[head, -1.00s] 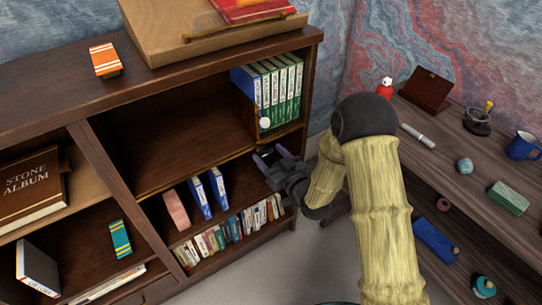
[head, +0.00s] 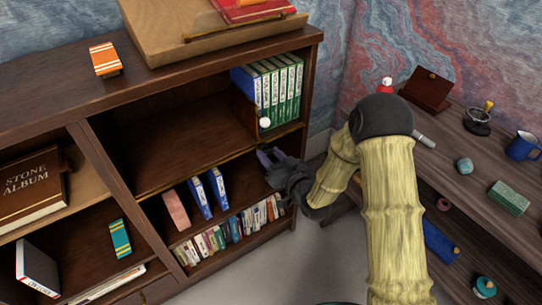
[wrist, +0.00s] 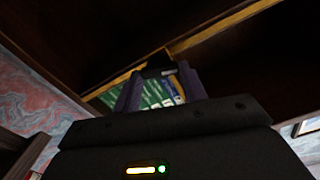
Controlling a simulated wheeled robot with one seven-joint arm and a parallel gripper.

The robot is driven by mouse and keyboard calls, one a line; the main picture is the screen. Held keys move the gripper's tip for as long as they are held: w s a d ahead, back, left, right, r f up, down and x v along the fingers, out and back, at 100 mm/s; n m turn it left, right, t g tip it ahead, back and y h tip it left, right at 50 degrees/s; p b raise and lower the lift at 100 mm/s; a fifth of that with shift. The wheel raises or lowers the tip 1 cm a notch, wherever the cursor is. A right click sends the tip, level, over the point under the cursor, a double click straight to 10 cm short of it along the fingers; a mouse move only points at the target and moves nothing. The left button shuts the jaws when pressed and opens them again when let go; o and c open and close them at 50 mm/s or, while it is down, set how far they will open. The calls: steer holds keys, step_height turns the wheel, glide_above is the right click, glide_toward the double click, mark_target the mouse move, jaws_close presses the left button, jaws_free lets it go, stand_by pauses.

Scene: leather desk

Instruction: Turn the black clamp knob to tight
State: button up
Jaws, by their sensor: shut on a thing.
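The black clamp knob (wrist: 158,70) shows in the wrist view between the tips of my gripper's two purple-grey fingers, below the brass-coloured shelf edge. My gripper (wrist: 160,85) is shut on it. In the head view my gripper (head: 271,155) is at the right end of the bookcase's middle shelf edge, below the green and blue binders. There the knob is too small and too hidden by the fingers to make out. I cannot tell from these views how tight the clamp is.
Green and blue binders (head: 278,85) stand above my gripper, with a white ball (head: 265,123) in front. Small books (head: 235,228) fill the lower shelf below. A side desk (head: 470,135) with a mug (head: 522,146) and other items is on the right.

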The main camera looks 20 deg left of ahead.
steer(key=m, duration=0.3)
steer(key=shift+w+d+m, duration=0.1)
steer(key=shift+m, duration=0.3)
steer(key=m+p, duration=0.1)
steer(key=m, duration=0.2)
steer(key=shift+m, duration=0.3)
steer(key=m+p, duration=0.1)
steer(key=m, duration=0.5)
steer(key=shift+f+m, duration=0.15)
steer(key=shift+m, duration=0.15)
steer(key=o, duration=1)
